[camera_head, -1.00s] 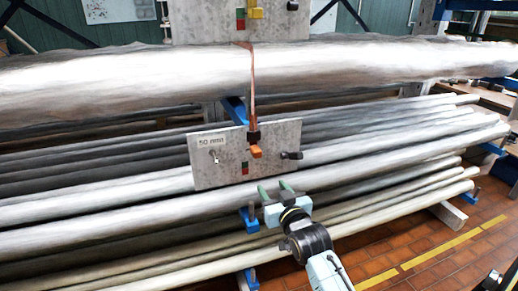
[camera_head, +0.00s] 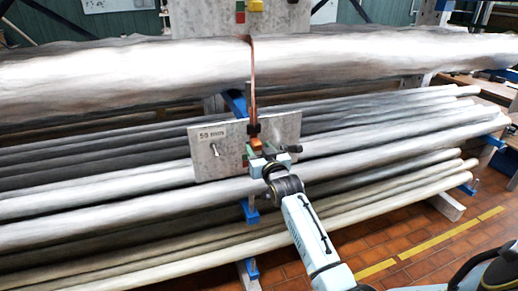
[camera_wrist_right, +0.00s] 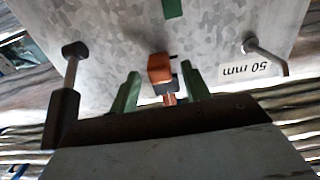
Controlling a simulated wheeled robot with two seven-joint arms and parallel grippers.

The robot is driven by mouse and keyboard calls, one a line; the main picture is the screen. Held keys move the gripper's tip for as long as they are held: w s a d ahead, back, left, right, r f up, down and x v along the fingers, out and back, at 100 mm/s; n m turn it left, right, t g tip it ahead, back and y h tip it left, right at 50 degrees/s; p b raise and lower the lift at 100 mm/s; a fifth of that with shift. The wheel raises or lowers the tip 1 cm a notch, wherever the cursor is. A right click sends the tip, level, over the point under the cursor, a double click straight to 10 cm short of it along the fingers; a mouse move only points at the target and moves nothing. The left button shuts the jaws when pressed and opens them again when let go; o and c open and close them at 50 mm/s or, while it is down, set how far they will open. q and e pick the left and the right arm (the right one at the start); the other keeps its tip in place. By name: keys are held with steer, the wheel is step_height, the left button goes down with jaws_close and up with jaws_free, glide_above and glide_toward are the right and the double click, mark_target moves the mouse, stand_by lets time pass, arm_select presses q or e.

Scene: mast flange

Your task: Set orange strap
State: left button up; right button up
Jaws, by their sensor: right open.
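The orange strap (camera_head: 253,85) runs down over the big silver tube to the lower flange plate (camera_head: 210,165) marked 50 mm. Its lower end has a dark block and an orange end piece (camera_head: 257,144). In the right wrist view the orange end piece (camera_wrist_right: 160,68) sits between the two green fingers of my right gripper (camera_wrist_right: 160,74), with gaps on both sides. In the head view my right gripper (camera_head: 273,152) is at the plate's front, partly hiding the orange piece. It is open. My left gripper is not in view.
A dark-ended lever (camera_wrist_right: 72,60) stands out from the plate beside the gripper. A bent metal pin (camera_wrist_right: 262,55) is on the other side by the label. Several long tubes (camera_head: 80,235) lie below. The upper plate (camera_head: 210,18) carries a yellow piece (camera_head: 255,5).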

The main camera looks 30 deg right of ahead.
steer(key=shift+w, duration=0.35)
jaws_close()
step_height(320, 180, down, 6)
steer(key=b, duration=0.3)
stand_by(0.3)
jaws_free()
